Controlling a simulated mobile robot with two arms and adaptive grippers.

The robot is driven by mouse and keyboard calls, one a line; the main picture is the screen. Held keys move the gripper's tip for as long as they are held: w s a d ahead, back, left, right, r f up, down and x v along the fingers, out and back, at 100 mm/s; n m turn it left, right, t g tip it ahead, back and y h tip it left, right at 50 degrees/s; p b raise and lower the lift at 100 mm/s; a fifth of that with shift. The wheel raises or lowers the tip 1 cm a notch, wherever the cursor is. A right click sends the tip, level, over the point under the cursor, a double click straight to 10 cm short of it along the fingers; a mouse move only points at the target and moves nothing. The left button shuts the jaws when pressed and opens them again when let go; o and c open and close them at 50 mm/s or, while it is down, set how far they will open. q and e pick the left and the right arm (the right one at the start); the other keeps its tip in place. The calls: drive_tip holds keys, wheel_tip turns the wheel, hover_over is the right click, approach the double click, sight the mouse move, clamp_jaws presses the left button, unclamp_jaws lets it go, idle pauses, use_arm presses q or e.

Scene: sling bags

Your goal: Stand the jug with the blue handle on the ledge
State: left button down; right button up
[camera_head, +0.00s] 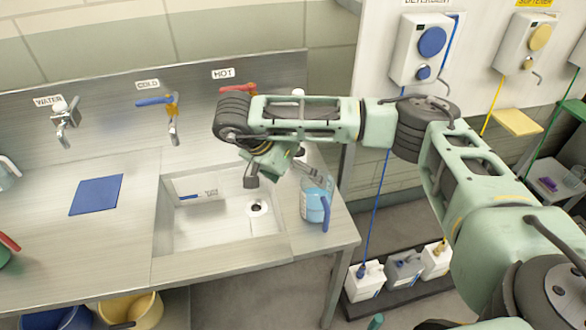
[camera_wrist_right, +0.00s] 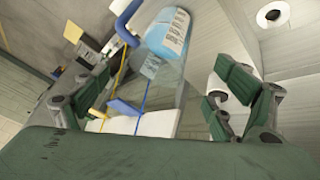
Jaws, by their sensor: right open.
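The jug with the blue handle (camera_head: 316,198) is light blue with a pale label and stands on the steel counter right of the sink. Its blue handle faces the front right. In the right wrist view the jug (camera_wrist_right: 168,32) shows at the top, beyond the open fingers and not between them. My right gripper (camera_head: 283,174) is open and empty, above the sink's right side, with one finger close to the jug's top. The right wrist view shows both fingers spread (camera_wrist_right: 160,92). I cannot tell which surface is the ledge. My left gripper is not in view.
The sink basin (camera_head: 205,238) is sunk into the counter. Water, cold (camera_head: 172,120) and hot (camera_head: 240,89) taps line the back panel. A blue mat (camera_head: 96,195) lies left. Jugs show partly at the left edge. Bottles (camera_head: 364,281) stand on the floor at right.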

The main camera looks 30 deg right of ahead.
drive_tip(key=shift+v, duration=1.35)
